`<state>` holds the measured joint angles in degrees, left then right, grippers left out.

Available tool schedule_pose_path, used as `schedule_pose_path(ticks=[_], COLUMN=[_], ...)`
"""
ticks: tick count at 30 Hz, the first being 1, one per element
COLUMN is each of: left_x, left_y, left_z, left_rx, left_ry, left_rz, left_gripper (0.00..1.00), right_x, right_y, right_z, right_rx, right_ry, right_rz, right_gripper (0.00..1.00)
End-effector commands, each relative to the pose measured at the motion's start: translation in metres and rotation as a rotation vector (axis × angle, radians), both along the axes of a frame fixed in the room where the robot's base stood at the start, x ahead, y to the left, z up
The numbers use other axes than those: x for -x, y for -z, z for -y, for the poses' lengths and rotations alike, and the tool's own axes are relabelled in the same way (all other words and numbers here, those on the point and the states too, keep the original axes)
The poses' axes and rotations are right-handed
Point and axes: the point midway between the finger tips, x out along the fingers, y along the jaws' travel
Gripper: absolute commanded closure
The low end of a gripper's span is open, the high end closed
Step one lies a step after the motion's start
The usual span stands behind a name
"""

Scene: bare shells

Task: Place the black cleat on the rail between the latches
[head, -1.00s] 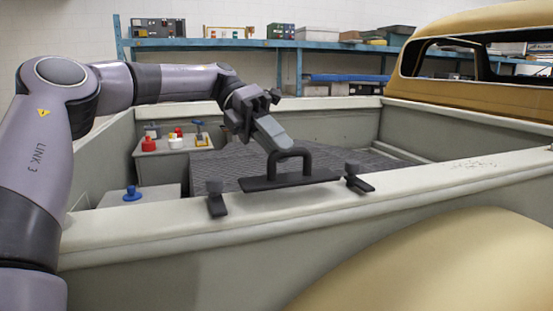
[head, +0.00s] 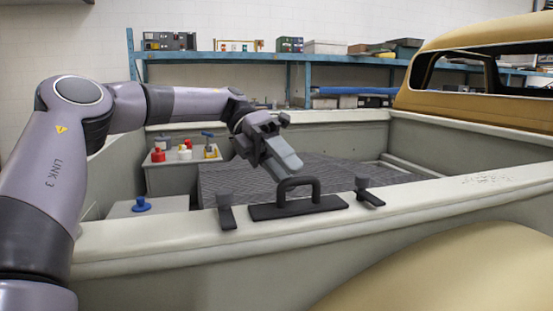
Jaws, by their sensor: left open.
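The black cleat (head: 297,207), a flat base with a looped handle, sits on the pale top rail (head: 430,193) of the truck bed's near side. It lies between the two dark latches, the left latch (head: 226,212) and the right latch (head: 367,192), with a small gap at each side. My left gripper (head: 289,163) is open, just above and behind the cleat's handle, and looks apart from it. My right gripper is not in view.
Inside the bed, a box holds red and white containers (head: 185,151). A blue knob (head: 141,205) stands on a lower grey box. The ribbed bed floor (head: 340,172) is mostly clear. The yellow cab (head: 490,58) rises at right; a blue shelf (head: 220,57) stands behind.

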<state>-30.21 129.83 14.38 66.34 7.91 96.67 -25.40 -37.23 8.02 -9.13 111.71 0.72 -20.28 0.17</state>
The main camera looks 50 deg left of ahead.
Motion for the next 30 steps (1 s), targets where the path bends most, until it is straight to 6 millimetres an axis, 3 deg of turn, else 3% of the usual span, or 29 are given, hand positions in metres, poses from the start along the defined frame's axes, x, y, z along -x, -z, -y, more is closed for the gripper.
schedule_pose_path(ticks=[15, 30], left_x=[-0.002, -0.001], left_y=[-0.031, -0.036], left_z=[-0.051, -0.063], left_rx=[0.0, 0.001], left_ry=[-0.002, -0.001], left_rz=[-0.002, -0.002], left_gripper=[0.57, 0.57], right_x=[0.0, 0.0], right_y=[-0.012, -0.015], right_z=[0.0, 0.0], right_rx=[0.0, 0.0], right_ry=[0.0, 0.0], right_rz=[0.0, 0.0], right_gripper=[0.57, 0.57])
